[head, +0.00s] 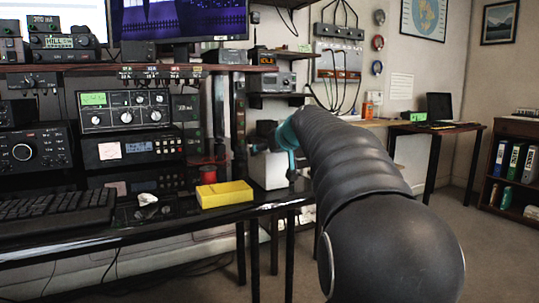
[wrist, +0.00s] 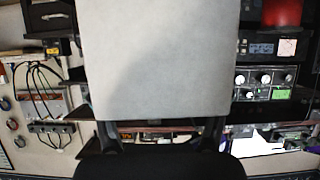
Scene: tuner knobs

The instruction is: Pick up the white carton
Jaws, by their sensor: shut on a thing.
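The white carton (head: 268,171) shows in the head view at the right end of the black desk, partly hidden behind my arm. In the wrist view the carton (wrist: 160,58) fills the upper middle as a large pale face, right in front of my gripper (wrist: 160,128). The dark fingers stand on both sides of its near edge, shut on it. I cannot tell from these frames whether the carton's underside touches the desk.
A yellow box (head: 224,194) lies on the desk left of the carton, with a red spool (head: 208,174) behind it. A black keyboard (head: 57,207) and radio equipment (head: 124,109) stand further left. Wall shelves (head: 278,98) are behind my arm. Open floor lies at the right.

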